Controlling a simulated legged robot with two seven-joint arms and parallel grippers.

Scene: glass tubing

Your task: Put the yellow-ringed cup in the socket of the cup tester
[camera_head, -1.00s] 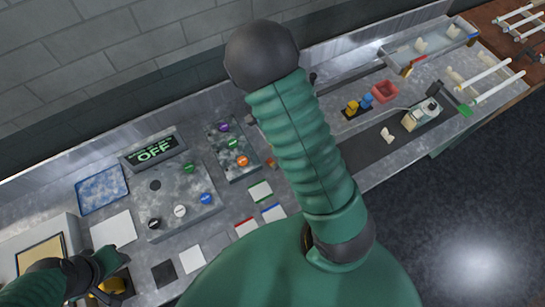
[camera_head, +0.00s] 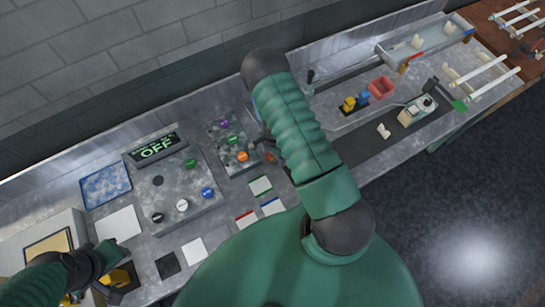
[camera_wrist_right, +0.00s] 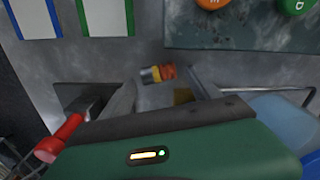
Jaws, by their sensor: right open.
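A small cup-like piece (camera_wrist_right: 157,73) with yellow and orange-red bands lies on its side in the right wrist view. My right gripper (camera_wrist_right: 164,82) is open, its fingertips on either side of it; I cannot tell if they touch it. In the head view my right arm hides most of that gripper. A grey box (camera_head: 200,219) with a display reading OFF has a dark round hole in its top and coloured knobs; it looks like the cup tester. My left gripper (camera_head: 108,254) is over a dark block with yellow parts at lower left; its jaws are unclear.
A smaller panel (camera_head: 222,121) with purple, green and orange knobs stands beside the grey box. Cards with green, red and blue edges (camera_head: 260,187) lie in front. A red bin (camera_head: 382,87) and a long tray (camera_head: 425,45) are to the right. A blue tray (camera_head: 106,184) is at left.

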